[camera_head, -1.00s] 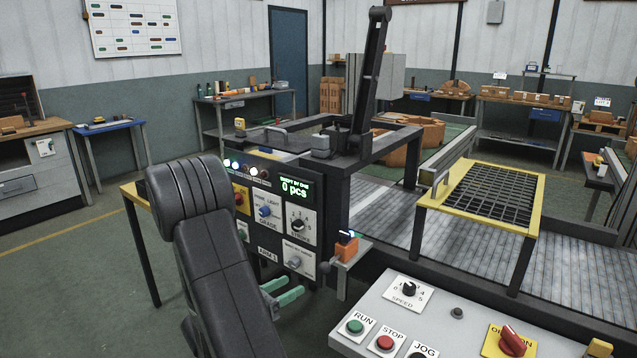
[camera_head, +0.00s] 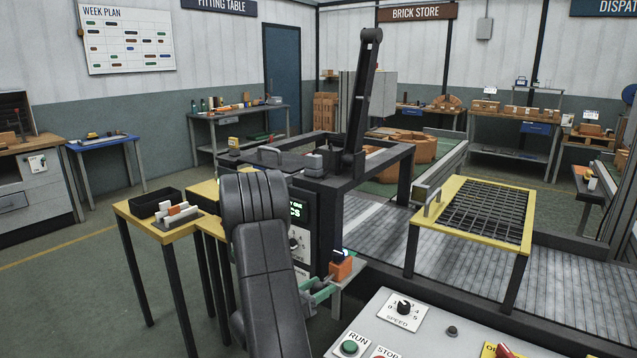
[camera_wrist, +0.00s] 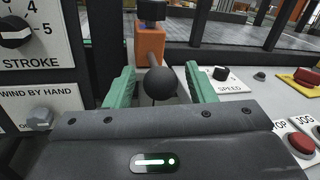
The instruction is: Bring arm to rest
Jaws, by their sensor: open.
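My arm (camera_head: 268,265) rises in front of the machine's control panel and hides much of it in the head view. My gripper (camera_head: 322,290) is at the arm's far side, beside the panel's right edge. In the wrist view my gripper (camera_wrist: 157,72) has its green fingers spread apart. A black ball knob (camera_wrist: 161,84) shows between the fingers, with a visible gap on each side. Whether the fingers are level with it in depth, I cannot tell.
An orange box (camera_head: 341,267) with a dark top stands just beyond the gripper. The grey control desk (camera_head: 380,320) is close on the right. The panel's stroke dial (camera_wrist: 14,32) is close on the left. A yellow-topped table (camera_head: 178,232) stands left of the arm.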

